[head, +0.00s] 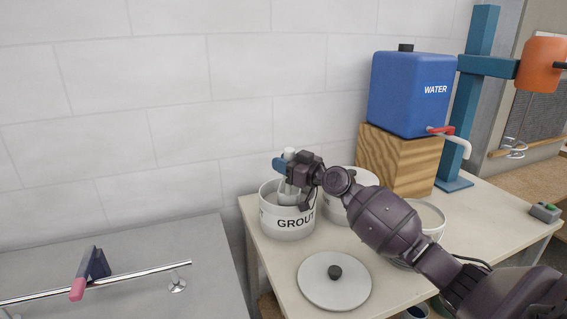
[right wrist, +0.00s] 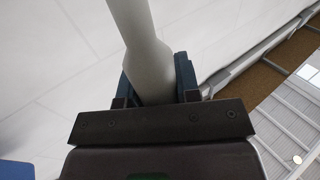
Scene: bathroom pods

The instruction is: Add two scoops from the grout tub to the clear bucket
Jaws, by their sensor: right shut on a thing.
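The white grout tub (head: 285,233), lettered GROUT, stands open at the table's left edge. My right gripper (head: 289,166) is above it, shut on the pale handle of a scoop (head: 287,189). The scoop points down into the tub's mouth, and its lower end is hidden inside. In the right wrist view the pale scoop handle (right wrist: 148,65) runs between the teal fingers (right wrist: 155,82). A clear-looking bucket (head: 433,217) stands to the right, partly covered by my right arm; its contents are hard to see. My left gripper is out of view.
A round lid (head: 318,291) with a dark knob lies at the table front. Another white tub (head: 364,178) stands behind my arm. A blue water tank (head: 408,95) sits on a wooden block (head: 395,165), beside a teal stand (head: 473,100). A tiled wall is behind.

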